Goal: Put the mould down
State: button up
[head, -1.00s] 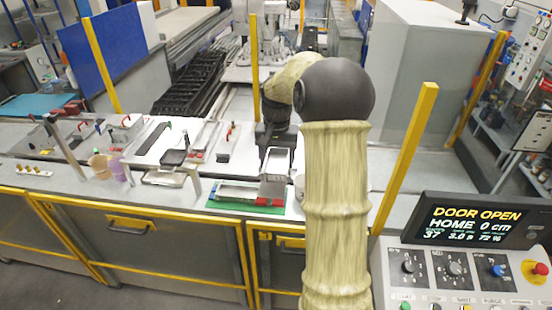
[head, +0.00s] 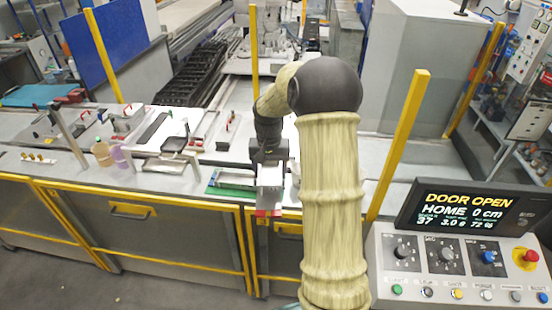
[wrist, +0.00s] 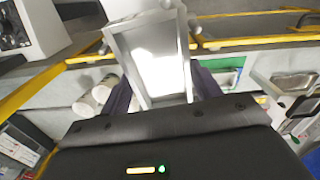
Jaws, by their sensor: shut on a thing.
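My gripper (head: 270,156) is shut on the mould (head: 270,177), a grey metal rectangular open box. It hangs over the front part of the bench, beside the right part of the green mat (head: 236,186). In the wrist view the mould (wrist: 152,62) sits between the two dark fingers, with a bright inside and raised walls. A green patch (wrist: 226,74) shows behind the right finger there. A small red piece (head: 268,212) shows just below the mould in the head view. I cannot tell whether the mould touches anything below it.
A metal tray (head: 165,166) and a black pan (head: 174,144) lie left of the mat. A beige cup (head: 102,153) and a purple cup (head: 120,156) stand further left. A yellow post (head: 400,140) and the control panel (head: 462,262) are on the right. The bench front is yellow-edged.

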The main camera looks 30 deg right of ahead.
jog(key=s+a+f+n+b, duration=0.1)
jog(key=s+a+f+n, duration=0.2)
jog(key=a+f, duration=0.5)
jog(key=s+a+f+n, duration=0.2)
jog(key=a+f, duration=0.3)
jog(key=f, duration=0.6)
notch_tip(320, 180, down, 12)
jog(key=b, duration=1.2)
jog(key=shift+f, duration=0.2)
